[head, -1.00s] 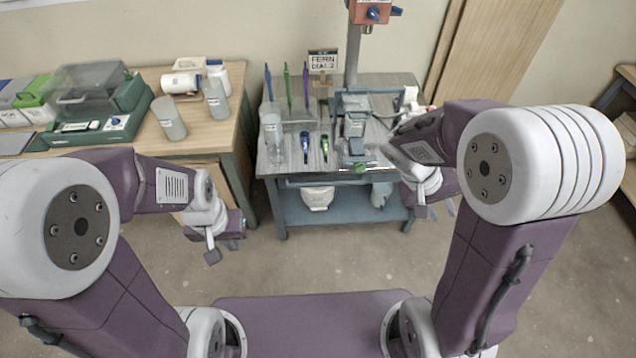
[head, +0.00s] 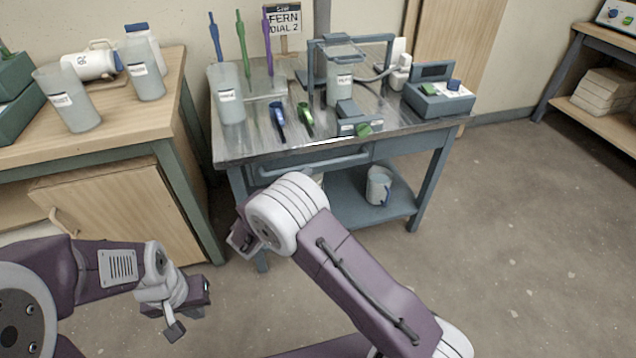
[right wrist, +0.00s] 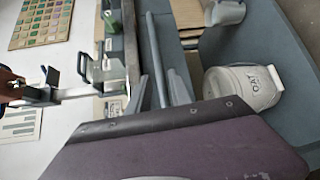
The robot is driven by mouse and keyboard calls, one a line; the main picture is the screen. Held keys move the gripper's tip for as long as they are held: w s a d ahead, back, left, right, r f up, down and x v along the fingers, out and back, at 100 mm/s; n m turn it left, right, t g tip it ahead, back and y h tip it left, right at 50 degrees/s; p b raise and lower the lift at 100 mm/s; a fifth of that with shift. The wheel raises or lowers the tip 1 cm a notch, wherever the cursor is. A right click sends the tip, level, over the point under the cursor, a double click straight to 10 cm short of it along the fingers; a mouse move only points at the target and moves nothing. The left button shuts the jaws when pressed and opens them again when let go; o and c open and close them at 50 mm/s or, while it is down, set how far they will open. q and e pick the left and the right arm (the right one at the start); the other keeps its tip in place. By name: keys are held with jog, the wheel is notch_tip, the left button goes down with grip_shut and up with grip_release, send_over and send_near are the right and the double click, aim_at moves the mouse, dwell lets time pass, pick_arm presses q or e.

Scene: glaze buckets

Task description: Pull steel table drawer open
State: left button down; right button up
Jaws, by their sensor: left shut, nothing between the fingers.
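The steel table (head: 350,130) stands ahead in the head view. Its drawer (head: 320,171), with a long bar handle (head: 315,163) across the front, looks closed. In the right wrist view the handle (right wrist: 155,60) runs as a grey bar beside the table edge, with nothing visibly gripping it. My left gripper (head: 203,291) is shut and empty at lower left, well short of the table and apart from the drawer.
Brushes, cups and a grey device (head: 438,97) stand on the steel table. A labelled bucket (right wrist: 240,88) sits on its lower shelf. A wooden cabinet (head: 120,215) stands close on the left. The floor at right is clear, with a shelf (head: 600,110) beyond.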

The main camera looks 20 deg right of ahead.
aim_at(321, 164)
jog(key=b+x, duration=0.2)
jog(key=x, duration=0.6)
jog(key=shift+w+b, duration=0.1)
jog(key=shift+b, duration=0.25)
jog(key=shift+w+d, duration=0.35)
grip_shut()
dwell(0.7)
